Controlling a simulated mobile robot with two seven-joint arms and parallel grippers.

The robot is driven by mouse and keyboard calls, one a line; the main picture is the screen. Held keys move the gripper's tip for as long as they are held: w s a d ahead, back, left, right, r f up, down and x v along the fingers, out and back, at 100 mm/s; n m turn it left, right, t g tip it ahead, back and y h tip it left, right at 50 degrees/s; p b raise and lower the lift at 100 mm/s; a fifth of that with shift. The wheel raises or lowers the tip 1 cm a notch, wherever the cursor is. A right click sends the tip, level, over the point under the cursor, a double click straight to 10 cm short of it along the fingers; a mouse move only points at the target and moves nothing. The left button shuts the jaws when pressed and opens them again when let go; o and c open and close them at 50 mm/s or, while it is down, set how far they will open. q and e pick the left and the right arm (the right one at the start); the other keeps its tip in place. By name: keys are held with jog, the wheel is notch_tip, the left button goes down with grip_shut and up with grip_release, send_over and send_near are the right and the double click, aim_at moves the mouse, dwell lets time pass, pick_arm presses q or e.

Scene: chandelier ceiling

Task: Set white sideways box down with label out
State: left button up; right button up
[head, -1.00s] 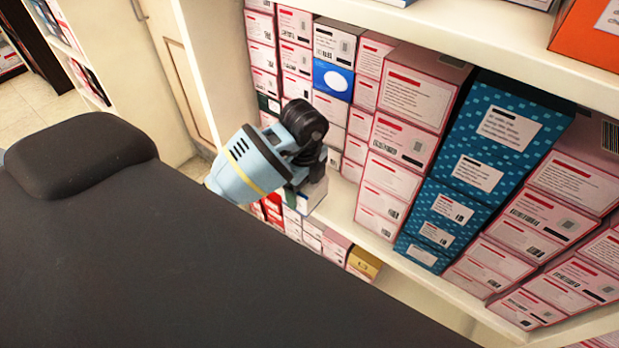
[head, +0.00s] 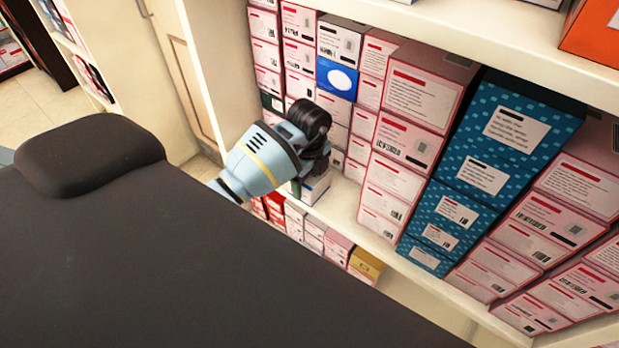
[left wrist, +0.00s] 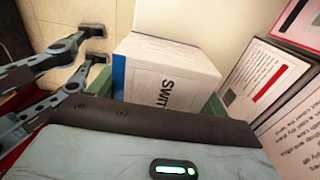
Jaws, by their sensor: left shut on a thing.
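The white box (left wrist: 165,75) has a blue band along its left edge and dark lettering starting "SWIT" on the face turned to the left wrist camera. My left gripper (left wrist: 158,95) is shut on it, with greenish fingers on either side. In the head view, my left gripper (head: 302,182) is at the left end of the lower shelf. The white box (head: 318,186) shows there only in part beyond the gripper. I cannot tell whether it touches the shelf board. My right gripper is not clearly seen.
Stacked pink and white boxes (head: 420,100) and teal dotted boxes (head: 505,125) fill the shelf to the right. A shelf board (head: 345,205) runs along the stacks. A cream side panel (head: 222,65) stands to the left. More boxes (head: 325,240) stand below.

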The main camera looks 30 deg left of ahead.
pick_arm(q)
jog(key=shift+f, duration=0.1)
jog(key=o, duration=1.1)
pick_arm(e)
jog(key=shift+d, duration=0.1)
pick_arm(q)
notch_tip(320, 180, up, 11)
jog(key=shift+w+f+p, duration=0.1)
jog(key=shift+p, duration=0.75)
jog(key=shift+r, duration=0.8)
pick_arm(e)
jog(key=shift+w+d+r+t, duration=0.15)
jog(key=shift+w+r+t, duration=0.25)
jog(key=shift+w+r, duration=0.8)
